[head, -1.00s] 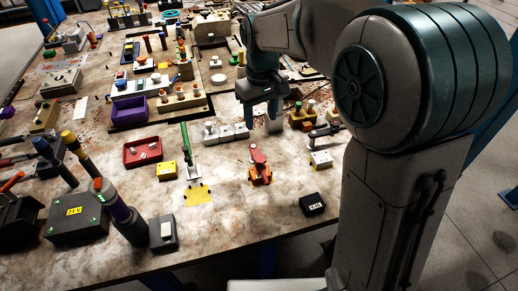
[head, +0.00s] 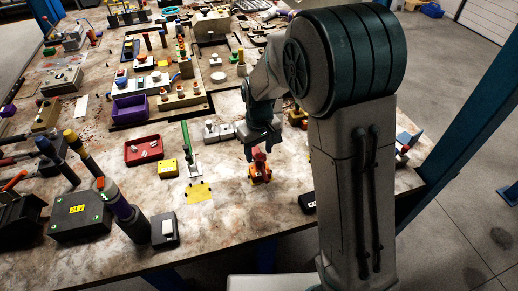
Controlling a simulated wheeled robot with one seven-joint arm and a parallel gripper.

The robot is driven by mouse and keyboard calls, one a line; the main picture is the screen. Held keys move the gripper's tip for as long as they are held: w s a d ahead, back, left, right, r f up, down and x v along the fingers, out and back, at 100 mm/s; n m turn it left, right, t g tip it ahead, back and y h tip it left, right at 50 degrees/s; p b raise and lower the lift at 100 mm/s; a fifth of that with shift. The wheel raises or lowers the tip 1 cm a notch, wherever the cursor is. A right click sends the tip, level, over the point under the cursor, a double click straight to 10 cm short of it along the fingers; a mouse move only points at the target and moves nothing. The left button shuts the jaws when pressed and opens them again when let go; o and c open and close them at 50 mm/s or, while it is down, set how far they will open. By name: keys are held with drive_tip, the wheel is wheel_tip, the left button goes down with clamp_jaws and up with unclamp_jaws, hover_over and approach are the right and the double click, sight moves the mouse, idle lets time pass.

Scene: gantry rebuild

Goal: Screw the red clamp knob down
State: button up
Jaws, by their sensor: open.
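The red clamp knob (head: 259,157) sits on top of a small orange clamp (head: 261,174) near the front middle of the table. My gripper (head: 259,151) points down right over it, with its fingers apart. The red top shows between and just below the fingertips. I cannot tell whether the fingers touch it. Part of the knob is hidden by the gripper.
A green-handled toggle clamp (head: 186,140) stands to the left, with a yellow patch (head: 199,192) in front of it. A black block (head: 307,201) lies to the right, beside my arm.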

drive_tip(key=shift+f, duration=0.1)
drive_tip(key=c, duration=0.8)
drive_tip(key=shift+c, duration=0.2)
drive_tip(key=shift+d+m+b, duration=0.1)
drive_tip(key=shift+m+b, duration=0.45)
drive_tip(key=shift+m, duration=1.65)
drive_tip(key=o, duration=0.8)
drive_tip(key=shift+o, duration=0.2)
